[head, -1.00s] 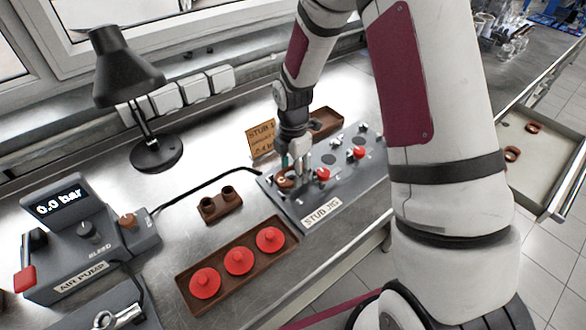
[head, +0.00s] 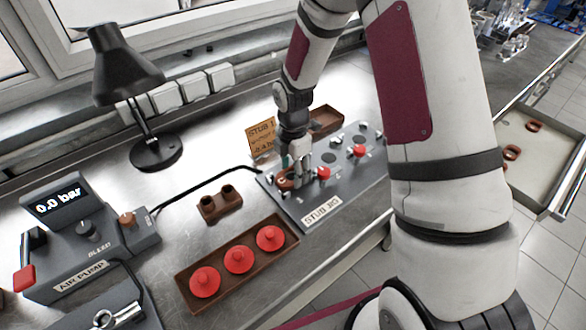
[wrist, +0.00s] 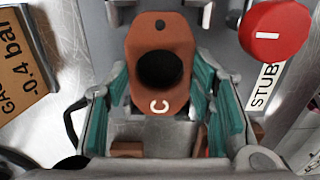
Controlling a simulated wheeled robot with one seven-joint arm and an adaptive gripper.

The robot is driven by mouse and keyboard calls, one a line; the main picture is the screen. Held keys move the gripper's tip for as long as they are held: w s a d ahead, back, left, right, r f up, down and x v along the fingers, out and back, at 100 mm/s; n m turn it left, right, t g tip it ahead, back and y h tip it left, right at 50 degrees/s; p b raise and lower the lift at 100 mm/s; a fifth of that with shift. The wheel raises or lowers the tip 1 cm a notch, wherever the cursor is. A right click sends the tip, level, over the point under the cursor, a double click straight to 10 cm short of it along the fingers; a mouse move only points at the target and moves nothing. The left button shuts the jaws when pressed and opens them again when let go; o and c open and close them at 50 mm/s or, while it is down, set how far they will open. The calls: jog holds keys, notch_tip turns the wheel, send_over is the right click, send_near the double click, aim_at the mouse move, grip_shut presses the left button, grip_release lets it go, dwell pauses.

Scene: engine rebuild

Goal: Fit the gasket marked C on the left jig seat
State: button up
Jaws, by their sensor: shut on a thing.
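The gasket marked C (wrist: 173,92) is a brown plate with a large dark hole and a white C, seen in the wrist view. My gripper (wrist: 165,97) is shut on it, with a teal finger pad at each side. In the head view my gripper (head: 294,178) is low over the left end of the stub jig (head: 300,211), and the gasket (head: 284,185) shows partly beneath it. The left seat is hidden under the gasket and fingers. I cannot tell whether the gasket touches the seat.
A red knob (head: 323,173) stands just right of my gripper on the jig. A card (head: 262,137) stands behind. A tray of red caps (head: 238,261) and a brown two-hole block (head: 221,204) lie nearby. An open drawer (head: 540,165) holds more gaskets.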

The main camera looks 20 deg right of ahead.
jog(key=shift+f, duration=0.25)
jog(key=o, duration=1.2)
jog(key=shift+o, duration=0.2)
jog(key=shift+r, duration=0.1)
notch_tip(320, 180, up, 7)
jog(key=p, duration=0.2)
jog(key=shift+r, duration=0.15)
dwell(0.5)
